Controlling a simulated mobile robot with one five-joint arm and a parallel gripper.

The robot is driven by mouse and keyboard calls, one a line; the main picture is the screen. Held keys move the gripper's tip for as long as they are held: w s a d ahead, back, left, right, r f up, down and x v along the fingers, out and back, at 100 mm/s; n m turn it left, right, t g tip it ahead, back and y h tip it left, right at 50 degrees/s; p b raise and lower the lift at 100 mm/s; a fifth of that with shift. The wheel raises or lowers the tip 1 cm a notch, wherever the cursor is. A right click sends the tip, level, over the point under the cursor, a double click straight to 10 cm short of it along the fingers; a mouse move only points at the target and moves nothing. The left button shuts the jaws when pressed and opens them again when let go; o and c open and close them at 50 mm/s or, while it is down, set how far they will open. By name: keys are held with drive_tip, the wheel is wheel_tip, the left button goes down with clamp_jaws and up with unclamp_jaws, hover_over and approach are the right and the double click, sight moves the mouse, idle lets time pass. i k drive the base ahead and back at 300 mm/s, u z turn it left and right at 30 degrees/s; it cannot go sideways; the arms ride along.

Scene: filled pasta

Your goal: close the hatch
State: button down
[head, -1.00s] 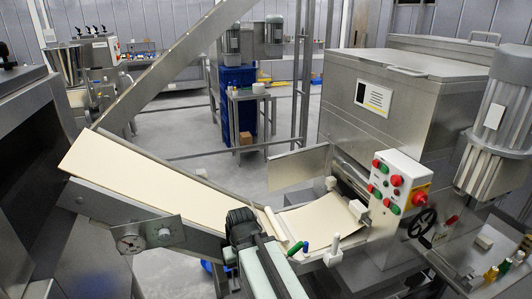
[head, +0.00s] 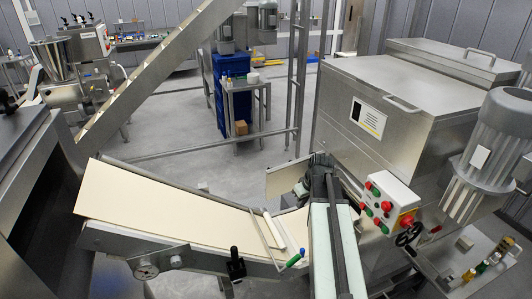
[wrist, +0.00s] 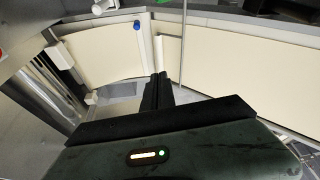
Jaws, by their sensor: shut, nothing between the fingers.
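A flat metal panel (head: 285,178) stands open at the left side of the big steel machine (head: 410,120), above the dough belt; it looks like the hatch. Its right part is hidden behind my gripper. My gripper (head: 322,160) is in front of the machine's left side, close to the panel's right end; I cannot tell whether they touch. In the wrist view my gripper (wrist: 158,90) shows two dark fingers shut together with nothing between them. The machine's top lid (head: 402,104), with a handle, lies flat and closed.
A pale dough sheet (head: 165,205) lies on the sloping conveyor at left. A control box (head: 388,203) with red and green buttons is just right of my arm. A grey motor (head: 490,155) stands at far right. Open floor (head: 180,145) lies behind the conveyor.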

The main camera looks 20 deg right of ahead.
sight(280, 181)
drive_tip(key=i, duration=1.15)
